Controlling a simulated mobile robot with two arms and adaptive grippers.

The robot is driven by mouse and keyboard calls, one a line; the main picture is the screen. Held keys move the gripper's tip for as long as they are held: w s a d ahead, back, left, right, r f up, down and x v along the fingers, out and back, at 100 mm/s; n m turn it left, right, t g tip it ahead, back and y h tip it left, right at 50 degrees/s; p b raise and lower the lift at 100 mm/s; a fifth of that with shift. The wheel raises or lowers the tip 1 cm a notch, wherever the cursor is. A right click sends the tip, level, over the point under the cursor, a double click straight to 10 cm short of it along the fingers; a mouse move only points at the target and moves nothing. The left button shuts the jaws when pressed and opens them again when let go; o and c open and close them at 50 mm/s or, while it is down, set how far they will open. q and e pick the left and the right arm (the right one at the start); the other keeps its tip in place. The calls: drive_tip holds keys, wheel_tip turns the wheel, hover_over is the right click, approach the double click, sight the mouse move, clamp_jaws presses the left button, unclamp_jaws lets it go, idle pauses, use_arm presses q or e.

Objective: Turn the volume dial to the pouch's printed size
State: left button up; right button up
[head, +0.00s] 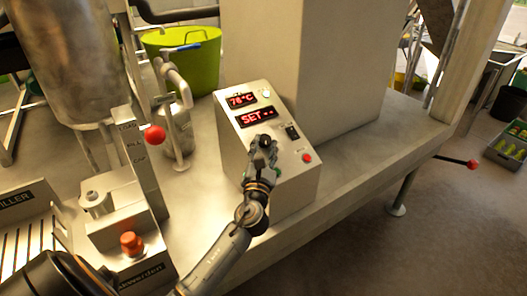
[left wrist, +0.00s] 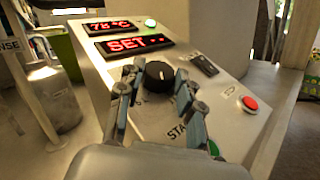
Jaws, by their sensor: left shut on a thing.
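The volume dial is a black round knob (left wrist: 159,75) on the sloped face of a metal control box (head: 228,128). In the head view the knob (head: 264,142) shows just above my left gripper (head: 262,158). In the left wrist view my left gripper (left wrist: 157,92) has its fingers on both sides of the knob and is shut on it. A red display (head: 257,116) reads "SET" with dots after it. The display above it (head: 241,99) reads about 76 or 78 °C. No pouch can be made out. My right gripper is not in view.
A red button (head: 307,158), a black switch (head: 292,132) and a light button (head: 266,93) sit on the box face. A red-knobbed lever (head: 154,135) and a capper with a red knob (head: 131,243) stand to the left. Open floor lies at right.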

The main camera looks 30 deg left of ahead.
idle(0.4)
use_arm(q)
drive_tip(key=o, duration=1.2)
drive_tip(key=v, duration=1.2)
drive_tip(key=shift+d, duration=0.15)
